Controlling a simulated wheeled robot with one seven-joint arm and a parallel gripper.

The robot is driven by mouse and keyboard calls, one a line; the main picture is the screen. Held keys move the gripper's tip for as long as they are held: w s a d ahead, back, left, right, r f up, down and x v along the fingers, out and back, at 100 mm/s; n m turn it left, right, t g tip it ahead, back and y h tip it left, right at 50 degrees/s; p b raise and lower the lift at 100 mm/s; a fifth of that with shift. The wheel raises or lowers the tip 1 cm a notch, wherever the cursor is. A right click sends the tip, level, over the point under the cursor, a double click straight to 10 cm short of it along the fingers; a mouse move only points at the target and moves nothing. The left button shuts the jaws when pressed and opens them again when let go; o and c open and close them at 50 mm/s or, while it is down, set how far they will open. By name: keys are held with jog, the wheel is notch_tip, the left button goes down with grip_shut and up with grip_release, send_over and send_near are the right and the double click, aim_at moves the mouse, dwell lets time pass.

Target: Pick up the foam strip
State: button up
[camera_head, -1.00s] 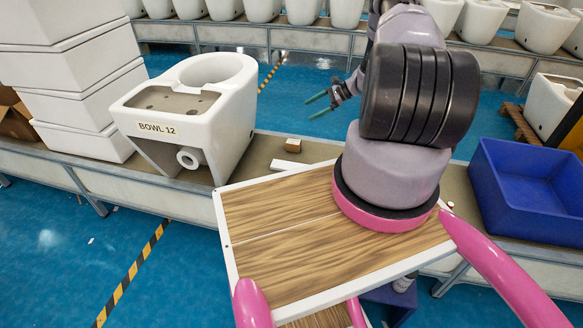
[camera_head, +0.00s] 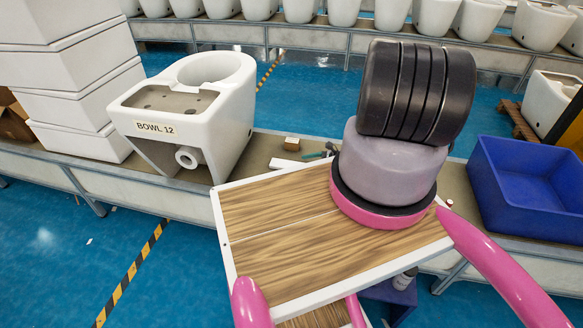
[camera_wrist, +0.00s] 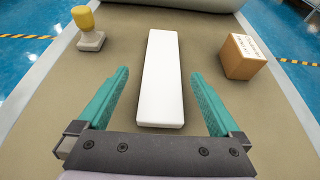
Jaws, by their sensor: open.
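The foam strip is a long white block (camera_wrist: 161,80) lying flat on the conveyor in the wrist view. In the head view it shows as a small white piece (camera_head: 284,163) on the conveyor, right of the toilet bowl. My gripper (camera_wrist: 164,88) is open in the wrist view. Its two green fingers stand on either side of the strip's near half, with a gap on both sides. In the head view only its green fingertips (camera_head: 316,155) show; my arm hides the rest.
A small brown box (camera_wrist: 241,57) lies right of the strip, and a yellow-topped stamp (camera_wrist: 88,29) stands to its left. The bowl marked BOWL 12 (camera_head: 228,112) stands beyond. A blue bin (camera_head: 500,200) is at the right.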

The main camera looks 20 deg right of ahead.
aim_at(291, 164)
jog(key=x, duration=0.5)
jog(key=shift+w+a+f, duration=0.1)
jog(key=shift+w+f, duration=0.1)
jog(key=shift+w, duration=0.15)
jog(key=c, duration=1.3)
jog(key=shift+r, duration=0.1)
